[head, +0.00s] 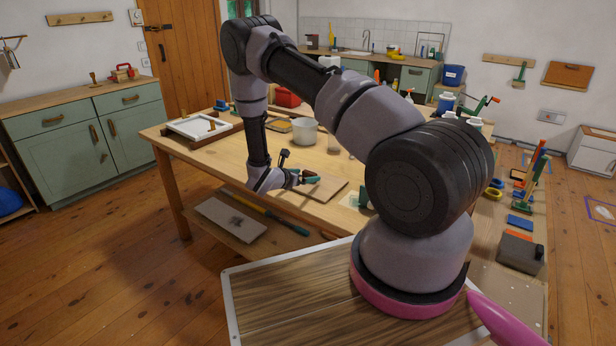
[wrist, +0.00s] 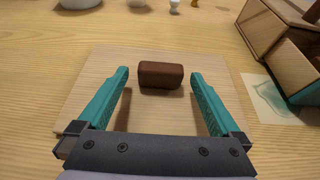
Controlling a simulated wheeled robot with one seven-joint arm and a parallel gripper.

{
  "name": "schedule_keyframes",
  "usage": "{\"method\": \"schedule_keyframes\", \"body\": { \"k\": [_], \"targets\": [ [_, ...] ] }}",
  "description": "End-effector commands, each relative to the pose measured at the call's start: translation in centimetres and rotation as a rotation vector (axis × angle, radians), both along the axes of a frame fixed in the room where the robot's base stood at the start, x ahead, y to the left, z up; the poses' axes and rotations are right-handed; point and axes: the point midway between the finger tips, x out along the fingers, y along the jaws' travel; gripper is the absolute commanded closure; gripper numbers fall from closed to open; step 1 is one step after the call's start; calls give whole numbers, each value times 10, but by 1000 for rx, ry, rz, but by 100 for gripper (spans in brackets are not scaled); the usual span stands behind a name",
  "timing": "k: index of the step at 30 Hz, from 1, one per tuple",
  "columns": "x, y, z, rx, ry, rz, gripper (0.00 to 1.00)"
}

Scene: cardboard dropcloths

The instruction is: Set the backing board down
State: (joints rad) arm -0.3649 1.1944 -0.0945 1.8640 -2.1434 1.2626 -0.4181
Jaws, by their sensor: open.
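The backing board (wrist: 88,77) is a thin, pale wooden square lying flat on the wooden table. A dark brown block (wrist: 161,75), like a handle, sits on its top. The board also shows in the head view (head: 328,188), partly hidden by my gripper. My gripper (wrist: 159,74) is open, with its teal fingers on either side of the block and a gap at each side. In the head view my gripper (head: 312,180) is low over the board's left part. The block cannot be made out in the head view.
The table (head: 262,160) also holds a white bowl (head: 304,131) and a white framed tray (head: 198,125). In the wrist view a wooden box (wrist: 280,30) and a pale green-marked sheet (wrist: 272,100) lie right of the board. Bare tabletop lies left of the board.

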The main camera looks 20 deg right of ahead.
Motion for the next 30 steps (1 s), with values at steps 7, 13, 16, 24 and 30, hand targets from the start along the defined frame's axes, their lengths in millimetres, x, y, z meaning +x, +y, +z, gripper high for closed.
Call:
{"method": "schedule_keyframes", "body": {
  "k": [7,13,16,24,30],
  "targets": [
    [-28,44,22,0,-1,4,0],
    [-44,67,34,1,-1,3,0],
    [-48,72,36,0,0,0,0],
    [-50,69,54,29,-27,-48,0],
    [-66,41,136,198,-171,-325,0]
  ]
}}
